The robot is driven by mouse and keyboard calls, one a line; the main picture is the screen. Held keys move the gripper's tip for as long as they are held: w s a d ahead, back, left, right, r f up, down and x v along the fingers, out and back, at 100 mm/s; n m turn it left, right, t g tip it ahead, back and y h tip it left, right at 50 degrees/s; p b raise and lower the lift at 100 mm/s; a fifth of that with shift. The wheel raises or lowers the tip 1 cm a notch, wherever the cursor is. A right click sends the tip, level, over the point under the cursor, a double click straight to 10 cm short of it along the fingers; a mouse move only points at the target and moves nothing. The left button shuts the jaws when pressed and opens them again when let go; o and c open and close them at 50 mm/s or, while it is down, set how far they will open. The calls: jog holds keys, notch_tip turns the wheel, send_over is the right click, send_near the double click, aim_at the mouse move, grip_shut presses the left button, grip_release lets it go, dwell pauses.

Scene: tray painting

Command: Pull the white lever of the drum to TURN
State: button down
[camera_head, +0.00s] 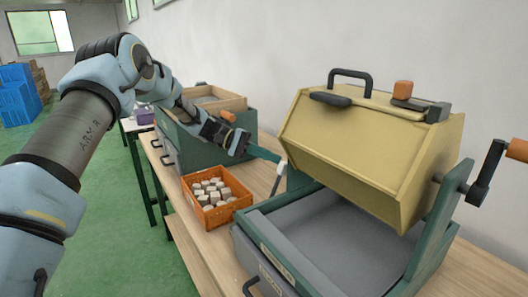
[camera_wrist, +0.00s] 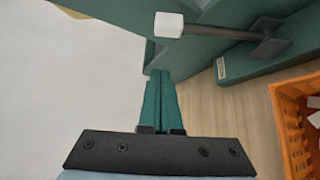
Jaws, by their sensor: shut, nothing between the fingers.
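The yellow drum (camera_head: 345,148) is tilted in its green frame at the right in the head view. The lever's white end (camera_head: 282,166) shows at the left side of the frame, on a dark rod. The wrist view shows the white block (camera_wrist: 168,25) at the top, its rod running right to a dark bracket. My gripper (camera_head: 278,157) is shut and empty, its green fingers together close to the lever. In the wrist view the fingertips (camera_wrist: 160,73) are below the white block, with a visible gap. Any TURN marking is not readable.
A grey tray (camera_head: 335,237) lies under the drum. A crank with an orange grip (camera_head: 518,150) sticks out at the right.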

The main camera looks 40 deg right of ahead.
jog(key=s+p, duration=0.3)
jog(key=s, duration=0.1)
jog(key=shift+s+a+r+p, duration=0.1)
jog(key=shift+s+p, duration=0.2)
jog(key=shift+p, duration=0.05)
jog(key=shift+a, duration=0.2)
jog(key=shift+w+a, duration=0.1)
jog(key=shift+a, duration=0.05)
jog(key=m+g+h+b, duration=0.3)
jog(key=m+g+b, duration=0.45)
jog(key=b, duration=0.75)
send_near(280, 163)
jog(key=s+a+r+m+t, duration=0.2)
jog(key=s+a+r, duration=0.1)
jog(key=s+a, duration=0.3)
jog(key=shift+w+a+f+n+g, duration=0.15)
jog(key=shift+w+a+f, duration=0.1)
jog(key=shift+a, duration=0.3)
jog(key=shift+w+a+f+n+g, duration=0.1)
jog(key=shift+w+a+f, duration=0.15)
jog(key=shift+a, duration=0.3)
jog(key=shift+a+f, duration=0.1)
